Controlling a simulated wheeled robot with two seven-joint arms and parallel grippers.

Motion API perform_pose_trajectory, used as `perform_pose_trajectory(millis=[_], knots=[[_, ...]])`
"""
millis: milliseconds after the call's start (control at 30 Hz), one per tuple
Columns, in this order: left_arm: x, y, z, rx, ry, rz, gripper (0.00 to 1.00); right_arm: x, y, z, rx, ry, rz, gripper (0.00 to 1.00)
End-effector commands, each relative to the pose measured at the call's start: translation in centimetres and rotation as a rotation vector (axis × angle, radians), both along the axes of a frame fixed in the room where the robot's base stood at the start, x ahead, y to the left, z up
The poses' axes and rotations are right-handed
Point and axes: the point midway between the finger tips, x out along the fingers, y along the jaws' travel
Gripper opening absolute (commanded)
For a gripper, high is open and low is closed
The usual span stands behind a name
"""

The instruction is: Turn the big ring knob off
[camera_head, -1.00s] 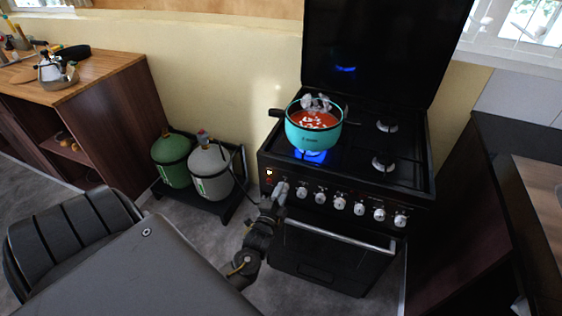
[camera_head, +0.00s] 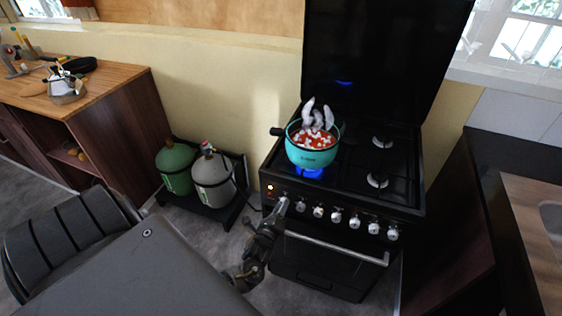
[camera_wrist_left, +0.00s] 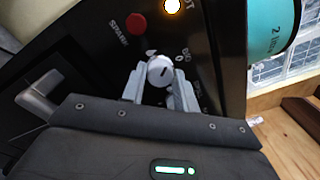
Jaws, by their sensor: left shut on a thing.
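My left gripper (camera_head: 279,209) is at the leftmost knob on the stove's front panel. In the left wrist view its two grey fingers are closed around both sides of the round white knob (camera_wrist_left: 159,71), which has a short dark mark on its face. Lettering that seems to read "BIG" is printed beside it. A blue flame (camera_head: 310,172) burns under the teal pot (camera_head: 312,157) on the front left ring of the black stove (camera_head: 352,180). The pot holds red food with pale pieces, and steam rises from it. My right gripper is not in view.
Several more knobs (camera_head: 336,215) run to the right, above the oven handle (camera_head: 335,248). A red spark button (camera_wrist_left: 136,24) and a lit lamp (camera_wrist_left: 172,6) are close to the gripper. Green (camera_head: 175,165) and grey (camera_head: 213,180) gas bottles stand left of the stove.

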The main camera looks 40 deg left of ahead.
Motion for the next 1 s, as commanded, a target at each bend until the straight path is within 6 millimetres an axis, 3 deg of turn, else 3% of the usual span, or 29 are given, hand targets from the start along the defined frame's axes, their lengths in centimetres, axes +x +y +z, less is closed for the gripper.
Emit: perform_pose_trajectory(millis=[500, 1000], knots=[[0.0, 0.1, 0.4, 0.442, 0.154, 0.001, 0.07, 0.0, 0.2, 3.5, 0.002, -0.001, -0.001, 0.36], [0.1, 0.0, 0.2, 0.664, 0.232, 0.001, 0.07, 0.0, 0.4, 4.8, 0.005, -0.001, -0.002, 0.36]])
